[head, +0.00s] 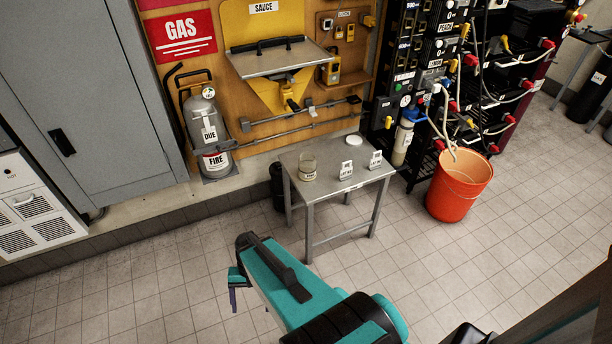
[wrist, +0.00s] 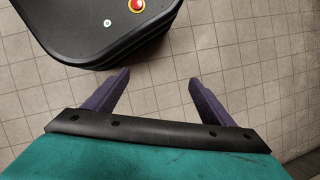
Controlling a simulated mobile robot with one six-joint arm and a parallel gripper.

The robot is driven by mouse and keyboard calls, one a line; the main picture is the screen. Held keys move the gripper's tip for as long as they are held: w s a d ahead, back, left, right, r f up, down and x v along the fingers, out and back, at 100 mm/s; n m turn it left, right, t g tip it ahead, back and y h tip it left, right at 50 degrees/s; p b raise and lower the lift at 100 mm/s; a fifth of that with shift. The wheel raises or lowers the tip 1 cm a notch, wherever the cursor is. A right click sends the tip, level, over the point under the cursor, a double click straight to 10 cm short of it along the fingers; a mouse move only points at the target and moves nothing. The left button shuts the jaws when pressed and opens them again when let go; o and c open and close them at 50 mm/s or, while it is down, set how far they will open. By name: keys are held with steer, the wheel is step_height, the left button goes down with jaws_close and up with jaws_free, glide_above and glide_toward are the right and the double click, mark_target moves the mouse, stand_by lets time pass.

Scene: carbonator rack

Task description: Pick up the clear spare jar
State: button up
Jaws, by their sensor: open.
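A clear jar (head: 308,168) with a pale label stands upright on the left part of a small grey metal table (head: 325,193) in the head view. My gripper (head: 234,295) is in front of the table, lower and to the left of the jar, well apart from it. The jar is not in the wrist view.
A round white lid (head: 354,140) and two small label cards (head: 346,170) (head: 375,160) share the table. An orange bucket (head: 459,185) with hoses stands to its right. A fire extinguisher (head: 207,130) stands behind left. The tiled floor in front is clear.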

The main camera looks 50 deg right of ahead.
steer(key=w+d+m+t+y+b, duration=0.2)
steer(key=w+d+m+t+b, duration=0.25)
steer(key=w+d+m, duration=0.45)
steer(key=m+t+h+b, duration=0.6)
steer(key=m+t+b, duration=0.6)
steer(key=m+b, duration=0.55)
glide_toward(313, 169)
steer(key=shift+w+d+f+m+p, duration=0.2)
steer(key=shift+d+m+p, duration=0.2)
steer(key=shift+m+p, duration=0.35)
steer(key=shift+y, duration=0.3)
steer(key=shift+b+x, duration=0.7)
steer(key=shift+x, duration=3.6)
steer(key=shift+w, duration=0.1)
